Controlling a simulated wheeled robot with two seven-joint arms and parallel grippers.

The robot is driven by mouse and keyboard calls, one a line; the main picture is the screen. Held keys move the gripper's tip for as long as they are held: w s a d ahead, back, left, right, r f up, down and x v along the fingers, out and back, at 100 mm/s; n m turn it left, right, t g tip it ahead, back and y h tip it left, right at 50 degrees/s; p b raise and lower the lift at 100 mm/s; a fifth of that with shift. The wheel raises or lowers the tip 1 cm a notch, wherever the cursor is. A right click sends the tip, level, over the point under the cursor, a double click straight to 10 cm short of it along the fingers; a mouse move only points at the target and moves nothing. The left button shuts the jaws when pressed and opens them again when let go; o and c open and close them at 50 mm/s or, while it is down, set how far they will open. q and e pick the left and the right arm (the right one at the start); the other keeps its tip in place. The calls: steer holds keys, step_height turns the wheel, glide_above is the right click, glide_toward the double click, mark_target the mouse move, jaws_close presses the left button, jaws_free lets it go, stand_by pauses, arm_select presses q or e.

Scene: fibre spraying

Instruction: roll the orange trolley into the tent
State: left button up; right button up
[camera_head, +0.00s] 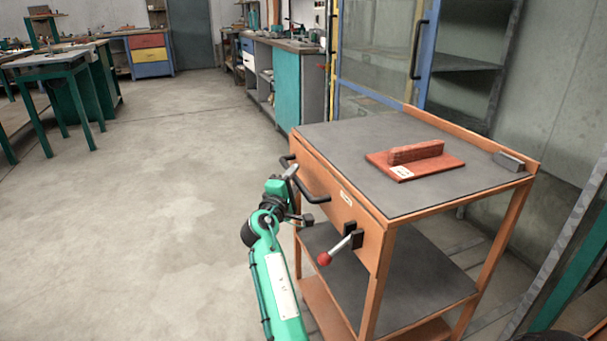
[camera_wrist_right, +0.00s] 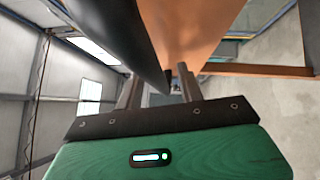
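The orange trolley (camera_head: 381,252) stands upright at the right of the head view, with a grey top and lower shelves. A black bar handle (camera_head: 314,192) runs along its left side. My right gripper (camera_head: 291,172) is at this handle, on a green arm. In the right wrist view its two fingers (camera_wrist_right: 158,88) stand apart at a dark bar (camera_wrist_right: 115,38), which partly covers the left finger. I cannot tell whether they clamp the bar. The trolley's orange underside (camera_wrist_right: 190,30) is above. My left gripper and the tent are not in view.
A red float (camera_head: 416,158) and a small grey block (camera_head: 509,161) lie on the trolley top. A red-knobbed lever (camera_head: 324,259) sticks out below the handle. A blue-framed cabinet (camera_head: 375,50) stands close behind. Open concrete floor (camera_head: 150,200) lies left; green-legged tables (camera_head: 75,75) stand farther off.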

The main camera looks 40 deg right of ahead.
steer(key=shift+w+d, duration=0.1)
steer(key=shift+d, duration=0.05)
steer(key=shift+r, duration=0.1)
jaws_close()
